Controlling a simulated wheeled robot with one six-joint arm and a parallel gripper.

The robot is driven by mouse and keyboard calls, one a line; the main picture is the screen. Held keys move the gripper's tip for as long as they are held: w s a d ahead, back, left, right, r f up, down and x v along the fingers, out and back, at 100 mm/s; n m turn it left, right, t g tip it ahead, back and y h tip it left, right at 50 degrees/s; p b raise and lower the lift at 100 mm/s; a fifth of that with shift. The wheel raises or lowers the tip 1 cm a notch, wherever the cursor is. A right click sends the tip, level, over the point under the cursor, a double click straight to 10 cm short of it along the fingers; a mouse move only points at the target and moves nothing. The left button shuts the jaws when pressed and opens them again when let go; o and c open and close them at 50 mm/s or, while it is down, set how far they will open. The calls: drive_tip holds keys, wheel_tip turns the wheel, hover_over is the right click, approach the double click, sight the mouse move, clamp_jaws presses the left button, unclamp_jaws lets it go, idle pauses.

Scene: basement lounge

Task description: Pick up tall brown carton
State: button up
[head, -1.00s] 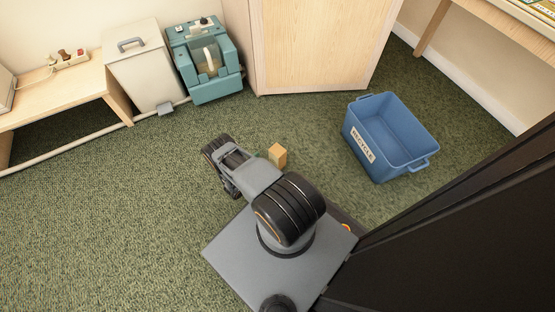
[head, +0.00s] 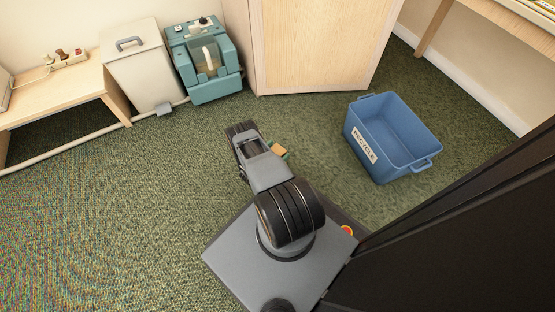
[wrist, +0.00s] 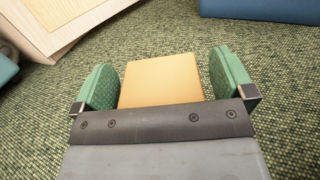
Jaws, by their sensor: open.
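The tall brown carton (wrist: 163,80) is a tan box on the green carpet. In the wrist view its top face shows between the two green finger pads of my gripper (wrist: 163,84). The fingers are open, with a narrow gap on the left and a slightly wider one on the right. The carton's lower part is hidden, and I cannot tell how far down the fingers reach.
A blue recycle bin (head: 409,150) stands to the right of the carton. A wooden cabinet (head: 310,45) is behind it. A teal machine (head: 203,62), a white lidded bin (head: 139,72) and a low wooden table (head: 60,92) line the back left. The carpet at left is clear.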

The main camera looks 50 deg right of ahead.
drive_tip(key=c, duration=1.1)
drive_tip(key=shift+r, duration=0.15)
